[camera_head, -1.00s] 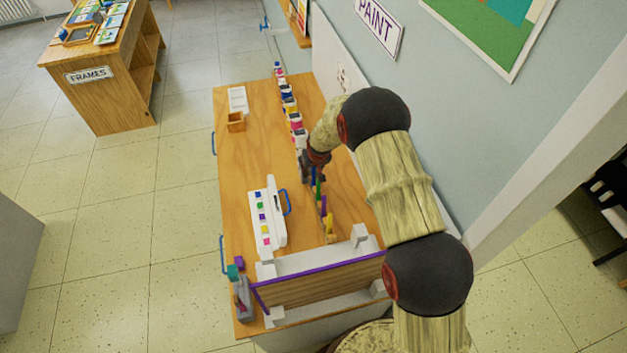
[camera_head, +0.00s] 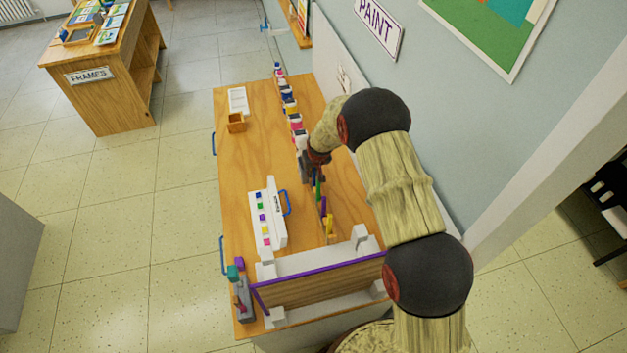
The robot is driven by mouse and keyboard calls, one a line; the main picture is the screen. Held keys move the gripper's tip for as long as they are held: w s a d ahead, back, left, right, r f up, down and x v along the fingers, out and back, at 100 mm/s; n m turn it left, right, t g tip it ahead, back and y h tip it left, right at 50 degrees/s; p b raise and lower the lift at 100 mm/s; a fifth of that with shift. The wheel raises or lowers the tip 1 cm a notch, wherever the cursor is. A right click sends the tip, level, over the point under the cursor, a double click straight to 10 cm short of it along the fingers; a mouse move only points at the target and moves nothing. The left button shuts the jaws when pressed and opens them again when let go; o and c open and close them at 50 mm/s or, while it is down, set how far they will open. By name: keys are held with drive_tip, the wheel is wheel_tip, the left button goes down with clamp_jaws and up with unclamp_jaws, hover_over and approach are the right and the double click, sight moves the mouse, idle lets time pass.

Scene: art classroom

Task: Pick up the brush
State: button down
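My gripper (camera_head: 308,175) is over the wooden paint table, past the middle of it, at the end of my arm. It is small and dark here, and whether its fingers are open or shut does not show. Just below it in the picture stand thin coloured items in a row: a green one (camera_head: 318,190), a purple one (camera_head: 323,206) and a yellow one (camera_head: 330,228). I cannot tell which of them is a brush, or whether the gripper touches the green one. My arm may hide part of this area.
The table (camera_head: 240,185) also holds a row of paint bottles (camera_head: 290,106), a small wooden box (camera_head: 236,123), a white paint case (camera_head: 274,215) and a purple-edged wooden board (camera_head: 320,283) on a white stand. A wall with a PAINT sign (camera_head: 378,27) borders the right side.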

drive_tip(key=shift+r, duration=0.15)
wheel_tip(320, 180, up, 10)
idle(0.5)
idle(0.3)
